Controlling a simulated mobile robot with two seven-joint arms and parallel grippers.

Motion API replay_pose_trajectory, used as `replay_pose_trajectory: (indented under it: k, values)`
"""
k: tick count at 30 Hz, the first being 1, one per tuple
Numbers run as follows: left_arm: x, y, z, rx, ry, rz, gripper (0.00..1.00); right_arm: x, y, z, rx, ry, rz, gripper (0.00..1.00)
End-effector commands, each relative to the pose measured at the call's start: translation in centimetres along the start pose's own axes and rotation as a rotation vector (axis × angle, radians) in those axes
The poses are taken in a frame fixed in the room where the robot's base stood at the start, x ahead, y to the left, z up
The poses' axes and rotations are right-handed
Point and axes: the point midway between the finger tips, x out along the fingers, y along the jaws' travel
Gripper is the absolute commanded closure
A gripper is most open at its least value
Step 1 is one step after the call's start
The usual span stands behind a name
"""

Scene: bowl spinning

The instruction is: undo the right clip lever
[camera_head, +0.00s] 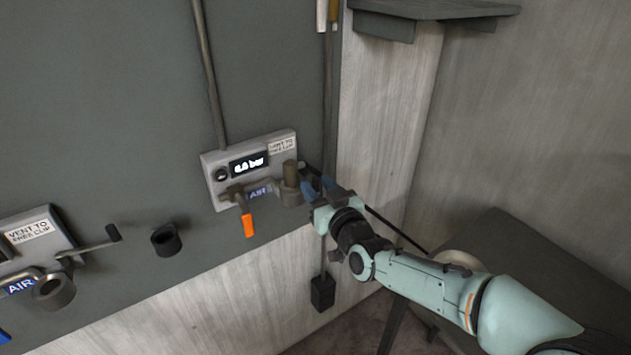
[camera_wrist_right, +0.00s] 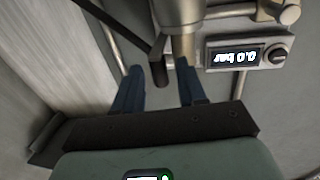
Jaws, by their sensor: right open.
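The right air panel (camera_head: 221,205) is on the grey wall, with a display reading 0.0 bar, a small knob, an orange-handled valve (camera_head: 249,224) and a round clip fitting (camera_head: 291,193). My right gripper (camera_head: 318,183) is just right of that fitting, its blue fingers apart. In the right wrist view the dark end of the clip lever (camera_wrist_right: 159,70) lies between the two fingertips, with a visible gap to the left finger. Whether the right finger touches the lever or the tan cylinder (camera_wrist_right: 183,46) beside it, I cannot tell. My left gripper is not seen.
A second panel (camera_head: 62,225) with its own lever (camera_head: 112,233) and a dark cup-like ring (camera_head: 166,240) are on the wall at left. A vertical rod with a black block (camera_head: 323,292) hangs below my gripper. A dark table (camera_head: 520,250) stands at right.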

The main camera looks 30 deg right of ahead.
Motion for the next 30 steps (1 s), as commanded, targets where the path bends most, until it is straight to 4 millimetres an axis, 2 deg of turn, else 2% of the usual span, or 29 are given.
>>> replay_pose_trajectory:
  k: [5, 14, 15, 17, 18, 19, 30]
  values:
    - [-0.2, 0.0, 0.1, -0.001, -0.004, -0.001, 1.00, 1.6, 0.0, 0.0, 0.000, -0.001, 0.000, 0.59]
    - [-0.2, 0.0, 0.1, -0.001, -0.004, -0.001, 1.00, 1.9, 0.0, 0.0, 0.000, 0.000, 0.000, 0.59]
    - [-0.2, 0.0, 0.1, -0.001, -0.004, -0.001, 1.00, 1.9, 0.0, 0.0, 0.000, 0.000, 0.000, 0.62]
    - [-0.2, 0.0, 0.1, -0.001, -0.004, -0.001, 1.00, 1.8, 0.0, 0.0, 0.000, 0.000, 0.000, 0.82]
    - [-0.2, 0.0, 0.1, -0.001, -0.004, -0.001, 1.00, 1.8, 0.0, 0.0, 0.000, 0.000, 0.000, 0.95]
    - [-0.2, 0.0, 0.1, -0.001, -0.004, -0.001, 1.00, 1.8, 0.0, 0.0, 0.000, 0.000, 0.000, 1.00]
    - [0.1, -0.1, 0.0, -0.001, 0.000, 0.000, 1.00, 1.6, -0.1, 0.1, -0.001, 0.001, -0.011, 1.00]
